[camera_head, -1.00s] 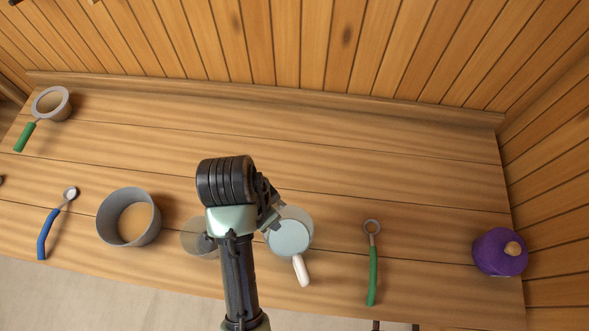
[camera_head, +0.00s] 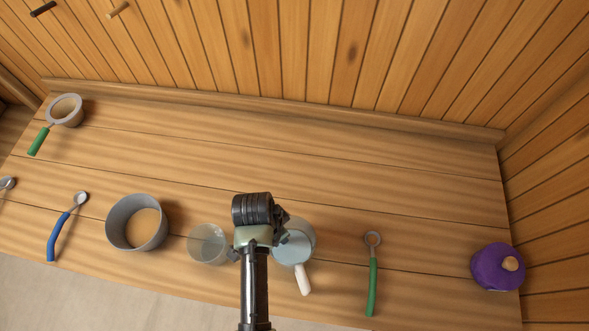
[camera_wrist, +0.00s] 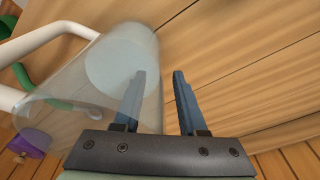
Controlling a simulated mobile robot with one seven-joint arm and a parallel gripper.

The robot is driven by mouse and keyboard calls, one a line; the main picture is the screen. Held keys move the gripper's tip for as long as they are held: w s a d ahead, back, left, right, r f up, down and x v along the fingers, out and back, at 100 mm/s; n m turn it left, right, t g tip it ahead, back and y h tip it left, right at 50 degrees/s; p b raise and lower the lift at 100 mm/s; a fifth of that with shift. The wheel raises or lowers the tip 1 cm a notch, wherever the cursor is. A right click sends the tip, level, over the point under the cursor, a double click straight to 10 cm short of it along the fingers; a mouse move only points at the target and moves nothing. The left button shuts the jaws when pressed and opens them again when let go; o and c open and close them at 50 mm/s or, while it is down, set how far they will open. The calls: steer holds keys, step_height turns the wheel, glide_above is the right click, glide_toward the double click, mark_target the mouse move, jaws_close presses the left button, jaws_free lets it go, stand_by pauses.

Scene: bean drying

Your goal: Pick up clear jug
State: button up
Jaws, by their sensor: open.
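The clear jug (camera_head: 301,249) stands near the front edge of the table. It has see-through walls, a pale round bottom and a whitish handle pointing toward me. My gripper (camera_head: 284,234) is at the jug's left side and hides part of it. In the wrist view the jug (camera_wrist: 75,85) fills the left side, and my open gripper (camera_wrist: 160,85) has nothing shut between its fingers. The left finger overlaps the jug's wall; the right finger is outside it, over bare wood. I cannot tell whether the left finger is inside the jug or in front of it.
A clear cup (camera_head: 208,245) stands just left of my gripper. Further left are a grey pot (camera_head: 118,231) and a blue-handled spoon (camera_head: 57,235). A green-handled tool (camera_head: 373,285) and a purple lidded pot (camera_head: 489,268) are at right. A strainer (camera_head: 42,139) lies back left. The table's back middle is clear.

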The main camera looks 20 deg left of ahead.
jaws_close()
stand_by(1.4)
